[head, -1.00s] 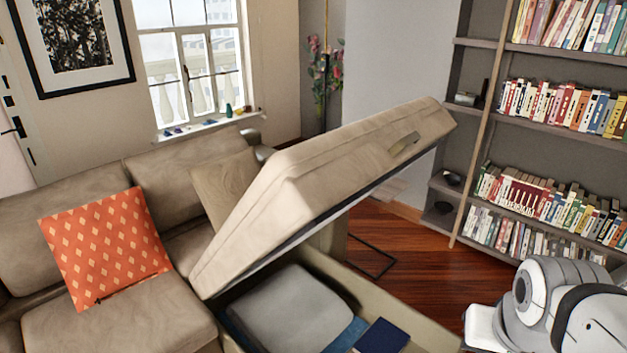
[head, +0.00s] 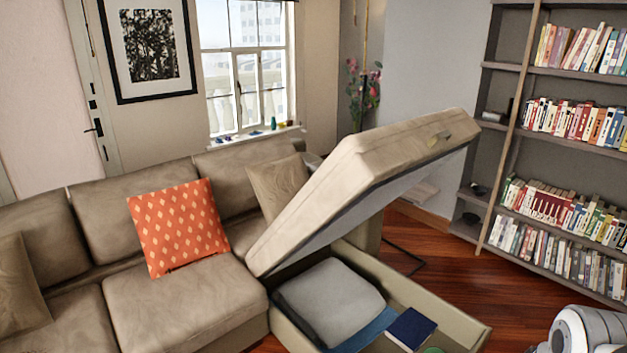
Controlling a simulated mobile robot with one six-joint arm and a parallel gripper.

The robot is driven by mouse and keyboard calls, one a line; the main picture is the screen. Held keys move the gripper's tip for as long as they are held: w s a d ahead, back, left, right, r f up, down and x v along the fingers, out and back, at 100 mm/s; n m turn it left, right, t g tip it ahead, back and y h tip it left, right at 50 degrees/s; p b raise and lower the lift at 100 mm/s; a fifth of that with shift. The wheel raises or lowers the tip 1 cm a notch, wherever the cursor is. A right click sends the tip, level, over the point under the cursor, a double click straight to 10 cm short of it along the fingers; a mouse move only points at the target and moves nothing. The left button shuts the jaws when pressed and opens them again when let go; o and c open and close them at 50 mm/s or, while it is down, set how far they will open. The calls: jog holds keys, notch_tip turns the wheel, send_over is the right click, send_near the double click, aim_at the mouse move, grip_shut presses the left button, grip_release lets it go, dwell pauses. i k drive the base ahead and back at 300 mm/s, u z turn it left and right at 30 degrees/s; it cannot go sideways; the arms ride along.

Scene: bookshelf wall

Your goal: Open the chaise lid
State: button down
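The chaise lid (head: 345,185) is raised and tilted, its near left end low by the seat and its far right end high. Inside lie a grey folded item (head: 330,300), blue cloth (head: 368,335), a dark blue book-like item (head: 411,328) and part of something green. My white and grey arm shows in part at the lower right corner, apart from the lid. My gripper is not in view.
The beige sofa (head: 180,310) with an orange cushion (head: 178,227) stands at the left. A bookshelf (head: 555,130) with a slanting ladder stands at the right. Bare wooden floor (head: 500,285) lies between the chaise and the bookshelf.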

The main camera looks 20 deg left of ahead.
aim_at(374, 178)
jog(key=u, duration=2.4)
jog(key=i, duration=1.95)
jog(key=z, duration=2.15)
jog(key=i, duration=1)
jog(key=z, duration=0.05)
